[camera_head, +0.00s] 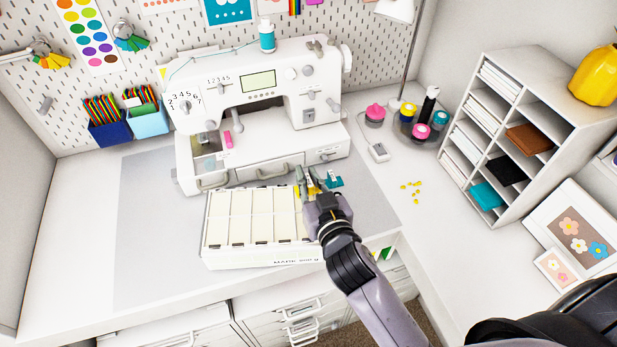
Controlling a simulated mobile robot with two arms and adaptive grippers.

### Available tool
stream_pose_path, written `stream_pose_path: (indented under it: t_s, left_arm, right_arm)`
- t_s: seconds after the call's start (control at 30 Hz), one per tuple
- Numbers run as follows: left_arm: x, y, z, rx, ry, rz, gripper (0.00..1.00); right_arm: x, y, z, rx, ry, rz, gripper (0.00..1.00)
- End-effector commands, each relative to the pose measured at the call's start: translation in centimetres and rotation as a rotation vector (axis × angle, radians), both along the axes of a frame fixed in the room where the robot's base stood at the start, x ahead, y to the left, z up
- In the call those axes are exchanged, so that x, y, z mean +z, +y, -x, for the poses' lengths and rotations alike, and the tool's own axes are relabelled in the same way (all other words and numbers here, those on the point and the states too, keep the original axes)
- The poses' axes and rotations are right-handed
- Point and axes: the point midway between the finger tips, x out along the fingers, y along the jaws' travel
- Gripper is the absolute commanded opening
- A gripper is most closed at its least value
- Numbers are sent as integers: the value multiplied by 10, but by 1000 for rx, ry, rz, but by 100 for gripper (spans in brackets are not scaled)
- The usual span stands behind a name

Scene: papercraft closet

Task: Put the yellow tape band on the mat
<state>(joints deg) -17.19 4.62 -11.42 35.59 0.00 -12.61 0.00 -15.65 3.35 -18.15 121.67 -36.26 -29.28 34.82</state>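My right gripper (312,183) reaches in from the lower right, over the right end of a white box with several pale compartments (236,262). A small yellow piece (297,191) shows at the left side of its fingers; it may be the yellow tape band, but the gripper hides most of it. I cannot tell whether the fingers hold it or are only beside it. The grey mat (144,230) lies flat on the white table, under the box and the sewing machine, with bare room at its left. My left gripper is not in view.
A white sewing machine (255,95) stands right behind the box. A small teal item (334,181) lies just right of my gripper. Thread spools (408,110), yellow bits (411,190) and a shelf unit (505,140) are at the right. Pen holders (150,123) stand back left.

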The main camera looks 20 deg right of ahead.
Motion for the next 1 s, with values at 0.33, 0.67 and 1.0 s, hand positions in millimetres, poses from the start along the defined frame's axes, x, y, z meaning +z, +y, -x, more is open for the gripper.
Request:
stream_pose_path:
  t_s: [0.33, 0.67, 1.0]
  left_arm:
    - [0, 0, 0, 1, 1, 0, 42]
    - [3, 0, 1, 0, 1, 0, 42]
    - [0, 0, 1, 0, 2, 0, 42]
  right_arm:
    - [0, 0, 0, 0, 0, 1, 30]
    - [4, 0, 11, 1, 4, -1, 30]
    - [12, -2, 77, -1, 4, -2, 30]
